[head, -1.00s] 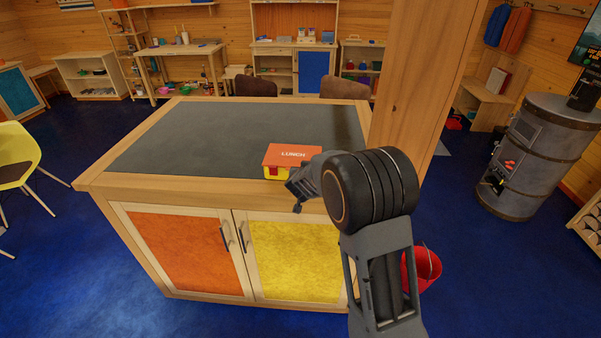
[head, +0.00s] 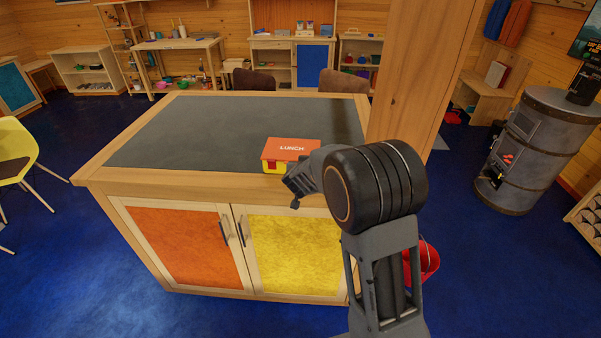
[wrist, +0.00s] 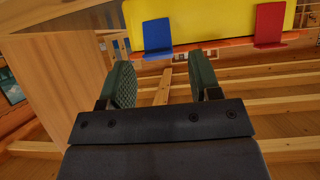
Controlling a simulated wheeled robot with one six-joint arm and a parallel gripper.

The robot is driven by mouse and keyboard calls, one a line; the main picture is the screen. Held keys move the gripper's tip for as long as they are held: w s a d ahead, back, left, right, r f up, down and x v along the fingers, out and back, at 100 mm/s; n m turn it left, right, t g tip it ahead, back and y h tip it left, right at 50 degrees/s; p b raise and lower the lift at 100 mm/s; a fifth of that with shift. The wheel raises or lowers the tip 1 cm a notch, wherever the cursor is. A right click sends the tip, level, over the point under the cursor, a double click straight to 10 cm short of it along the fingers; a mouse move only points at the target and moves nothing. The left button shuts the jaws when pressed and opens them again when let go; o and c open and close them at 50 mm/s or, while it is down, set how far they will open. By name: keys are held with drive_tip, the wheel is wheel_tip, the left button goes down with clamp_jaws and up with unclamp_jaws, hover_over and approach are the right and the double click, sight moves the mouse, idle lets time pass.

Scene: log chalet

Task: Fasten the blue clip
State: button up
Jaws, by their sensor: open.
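The lunch box (head: 290,149), with an orange lid and a yellow body, sits near the front edge of the island's dark top. In the wrist view its yellow wall (wrist: 215,18) fills the top, with an orange strip below it. The blue clip (wrist: 157,36) lies over the yellow wall left of centre, its foot at the orange strip. A red clip (wrist: 270,24) is to its right. I cannot tell whether either clip is latched. My gripper (wrist: 163,80) is open and empty, its fingers short of the blue clip and roughly lined up with it. In the head view my gripper (head: 296,188) is at the box's front right corner.
The wooden island (head: 130,178) has orange and yellow doors. A wooden post (head: 410,70) rises behind my arm. A red bucket (head: 430,260) stands on the floor at right, and a grey stove (head: 535,150) is farther right. The island top left of the box is clear.

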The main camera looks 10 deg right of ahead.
drive_tip(key=v, duration=1.1)
drive_tip(key=shift+s+r, duration=0.15)
drive_tip(key=shift+s, duration=0.15)
drive_tip(key=shift+a+r, duration=0.1)
drive_tip(key=shift+a, duration=0.05)
